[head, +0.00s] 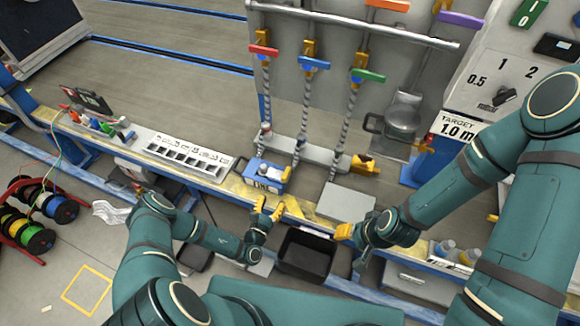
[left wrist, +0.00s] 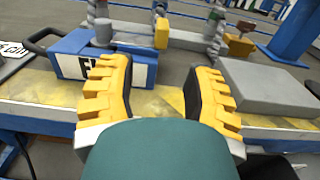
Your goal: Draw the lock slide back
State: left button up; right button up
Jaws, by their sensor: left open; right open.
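I cannot clearly pick out the lock slide. A blue and white unit (head: 268,178) with black lettering sits at the bench's front edge, and it also shows in the left wrist view (left wrist: 138,72), partly behind a finger. A yellow block (head: 366,165) stands on the grey rail to its right. My left gripper (head: 267,208) is open and empty, just in front of the blue and white unit. In the left wrist view its yellow fingers (left wrist: 158,85) are spread wide with nothing between them. My right gripper (head: 343,232) is open, near the grey flat box, holding nothing visible.
A grey flat box (head: 345,202) lies on the bench. A black bin (head: 306,254) is below the front edge, between my arms. Spiral columns with red, blue and green handles (head: 368,76) rise behind. A white slotted tray (head: 188,157) lies left. A control panel (head: 490,80) stands right.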

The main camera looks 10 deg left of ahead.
aim_at(283, 181)
pick_arm(q)
jog(key=w+d, duration=0.1)
jog(key=w, duration=0.3)
jog(key=w+b, duration=0.1)
jog(key=w, duration=0.3)
jog(key=w+d+b, duration=0.1)
jog(key=w, duration=0.4)
jog(key=shift+d+r, duration=0.1)
jog(key=shift+d, duration=0.25)
jog(key=shift+s, duration=0.1)
grip_shut()
